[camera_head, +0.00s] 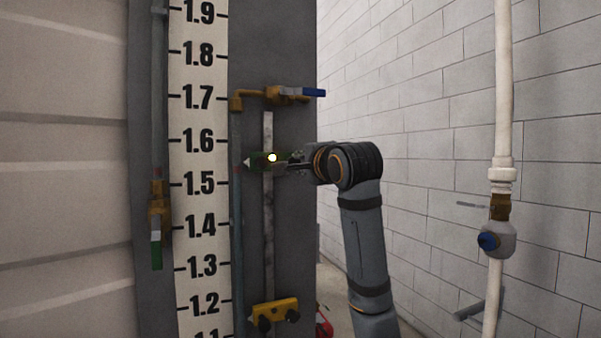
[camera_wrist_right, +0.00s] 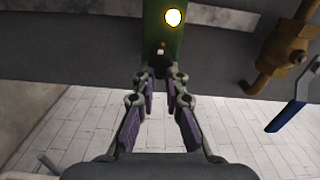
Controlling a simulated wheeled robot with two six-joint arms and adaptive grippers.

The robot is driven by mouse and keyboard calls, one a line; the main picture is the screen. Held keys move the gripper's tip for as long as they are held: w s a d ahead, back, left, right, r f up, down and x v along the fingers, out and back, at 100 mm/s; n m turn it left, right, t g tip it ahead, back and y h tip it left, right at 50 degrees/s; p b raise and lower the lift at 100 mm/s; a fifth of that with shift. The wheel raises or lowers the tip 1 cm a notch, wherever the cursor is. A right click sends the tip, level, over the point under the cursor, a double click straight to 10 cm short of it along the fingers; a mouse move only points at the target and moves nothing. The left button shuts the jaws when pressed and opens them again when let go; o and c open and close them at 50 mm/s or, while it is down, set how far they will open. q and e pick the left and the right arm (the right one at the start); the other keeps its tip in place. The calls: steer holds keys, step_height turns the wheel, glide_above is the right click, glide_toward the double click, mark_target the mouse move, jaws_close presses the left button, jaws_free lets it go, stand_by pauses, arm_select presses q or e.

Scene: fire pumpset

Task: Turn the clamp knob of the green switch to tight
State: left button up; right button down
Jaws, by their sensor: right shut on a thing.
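The green switch (camera_head: 257,161) is on the vertical metal bar at about the 1.55 mark in the head view. A bright yellow-white light glows on its face. In the wrist view the green switch (camera_wrist_right: 165,28) fills the top middle, with the light on it. The dark clamp knob (camera_wrist_right: 159,61) sits at its lower end, between my fingertips. My right gripper (camera_head: 292,162) reaches in from the right and is shut on the knob; its fingers (camera_wrist_right: 160,76) partly hide it. The knob's turn position cannot be told. My left gripper is not in view.
A brass valve with a blue lever (camera_head: 312,92) stands just above the switch. A yellow clamp (camera_head: 274,313) is lower on the bar. A numbered scale (camera_head: 201,160) stands to the left.

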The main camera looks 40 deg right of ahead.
steer(key=shift+f+m+b, duration=0.1)
steer(key=shift+m+b, duration=0.25)
steer(key=shift+m, duration=0.05)
stand_by(0.4)
steer(key=c, duration=1.4)
jaws_free()
steer(key=v, duration=1.2)
